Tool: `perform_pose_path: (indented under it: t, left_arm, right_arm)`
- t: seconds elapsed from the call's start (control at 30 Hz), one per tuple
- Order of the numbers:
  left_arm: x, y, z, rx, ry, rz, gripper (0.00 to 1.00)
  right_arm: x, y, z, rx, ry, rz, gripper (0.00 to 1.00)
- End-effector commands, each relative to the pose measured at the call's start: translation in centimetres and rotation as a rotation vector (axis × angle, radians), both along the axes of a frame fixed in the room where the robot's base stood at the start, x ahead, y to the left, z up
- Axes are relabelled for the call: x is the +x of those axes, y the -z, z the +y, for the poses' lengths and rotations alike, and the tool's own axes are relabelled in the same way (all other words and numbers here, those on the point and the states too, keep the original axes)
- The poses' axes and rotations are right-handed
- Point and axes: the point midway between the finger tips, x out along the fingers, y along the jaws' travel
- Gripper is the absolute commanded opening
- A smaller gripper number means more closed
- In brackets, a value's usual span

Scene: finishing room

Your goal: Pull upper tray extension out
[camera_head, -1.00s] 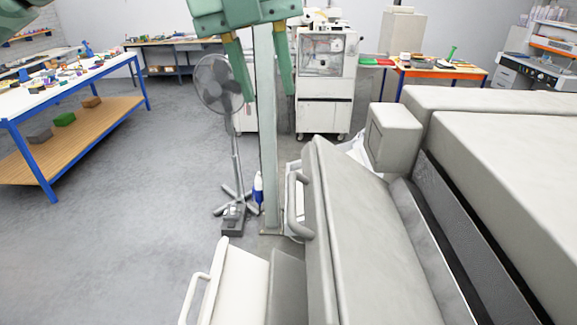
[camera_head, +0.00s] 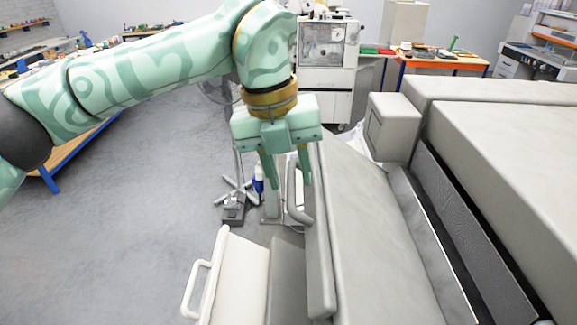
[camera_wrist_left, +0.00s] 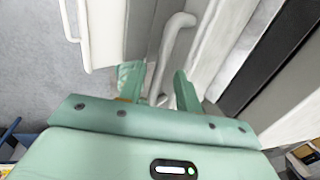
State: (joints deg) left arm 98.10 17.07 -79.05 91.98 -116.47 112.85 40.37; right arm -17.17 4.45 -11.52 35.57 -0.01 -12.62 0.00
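The upper tray extension (camera_head: 338,215) is a pale grey panel on the machine's near side, with a curved bar handle (camera_head: 293,205) on its left face. My left gripper (camera_head: 290,186) points down at this handle with its fingers spread. In the left wrist view, the handle (camera_wrist_left: 172,45) runs in between the two open fingers (camera_wrist_left: 156,75); no finger is seen closed on it. Whether a finger touches it cannot be told. A lower white tray (camera_head: 240,270) with its own handle (camera_head: 192,290) sticks out below. My right gripper is not in view.
The large grey machine body (camera_head: 510,150) fills the right side, with a small box (camera_head: 394,127) at its far end. A fan's base (camera_head: 235,205) stands beyond the handle. The floor (camera_head: 120,240) at left is clear.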

Motion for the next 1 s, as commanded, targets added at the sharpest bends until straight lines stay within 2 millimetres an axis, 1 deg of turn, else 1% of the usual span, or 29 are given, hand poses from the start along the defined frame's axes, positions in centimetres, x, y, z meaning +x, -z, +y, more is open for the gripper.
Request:
perform_pose_path:
  t: [0.17, 0.2, 0.27, 0.3, 0.47, 0.57, 0.67, 0.9, 1.0]
  left_arm:
    - [0.0, 0.0, 0.0, 0.000, 0.001, 0.000, 0.34]
    - [0.0, 0.0, 0.0, 0.000, 0.001, 0.000, 0.28]
    - [0.0, 0.0, 0.0, 0.000, 0.001, 0.000, 0.12]
    - [0.0, 0.0, 0.0, 0.000, 0.001, 0.000, 0.01]
    - [0.0, 0.0, 0.0, 0.000, 0.001, 0.001, 0.00]
    - [0.1, -0.5, 0.7, 0.000, -0.001, 0.000, 0.00]
    - [0.2, -1.9, 2.4, 0.000, -0.004, -0.004, 0.00]
    - [0.2, -6.3, 8.0, -0.001, -0.006, -0.008, 0.00]
    - [0.1, -7.4, 9.6, 0.001, -0.003, -0.006, 0.00]
  right_arm:
    - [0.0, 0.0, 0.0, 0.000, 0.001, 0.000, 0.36]
    - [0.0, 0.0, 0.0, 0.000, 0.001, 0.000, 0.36]
    - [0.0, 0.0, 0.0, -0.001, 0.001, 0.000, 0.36]
    - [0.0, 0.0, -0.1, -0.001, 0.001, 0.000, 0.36]
    - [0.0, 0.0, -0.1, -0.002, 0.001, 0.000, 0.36]
    - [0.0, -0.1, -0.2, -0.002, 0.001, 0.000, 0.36]
    - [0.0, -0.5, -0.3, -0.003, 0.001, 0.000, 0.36]
    - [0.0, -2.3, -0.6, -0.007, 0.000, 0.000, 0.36]
    - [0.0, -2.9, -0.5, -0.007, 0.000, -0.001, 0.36]
